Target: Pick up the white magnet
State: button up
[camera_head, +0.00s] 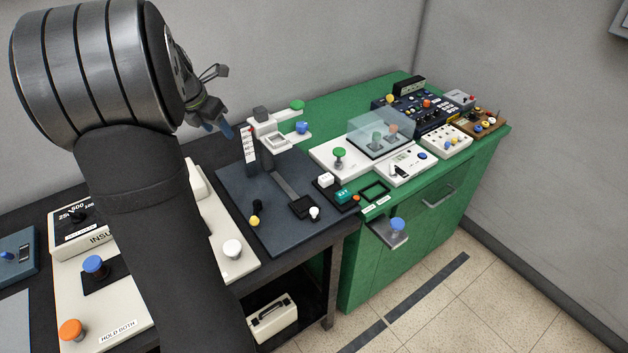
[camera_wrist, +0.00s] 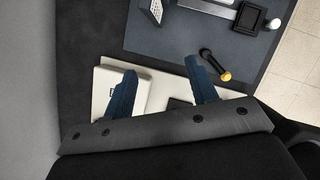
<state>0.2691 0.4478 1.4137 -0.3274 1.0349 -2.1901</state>
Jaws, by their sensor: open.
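A small white block (camera_head: 326,180), which looks like the white magnet, sits beside a green block (camera_head: 343,195) on a dark base near the front left of the green bench. It does not show in the wrist view. My gripper (camera_head: 222,101) is up at the back left, above the dark benches and well to the left of the white block. In the wrist view my gripper (camera_wrist: 161,67) has its two blue fingers apart, with nothing between them.
A clear cover (camera_head: 381,133) stands behind. A blue-knobbed shelf (camera_head: 390,238) juts out in front.

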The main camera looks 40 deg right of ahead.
jog(key=s+d+f+m+g, duration=0.25)
jog(key=s+d+m, duration=0.35)
jog(key=s+d, duration=0.9)
send_near(326, 177)
notch_tip(326, 177, down, 3)
jog(key=shift+t, duration=0.25)
jog(key=shift+s+d+x, duration=0.1)
jog(key=shift+d+x, duration=0.1)
jog(key=shift+x, duration=1.3)
jog(key=shift+s+d+x, duration=0.1)
jog(key=shift+d+x, duration=0.15)
jog(key=shift+x, duration=1.25)
jog(key=shift+r, duration=0.2)
jog(key=c, duration=1)
jog(key=shift+c, duration=0.6)
jog(key=shift+r+h, duration=0.15)
jog(key=shift+h, duration=0.15)
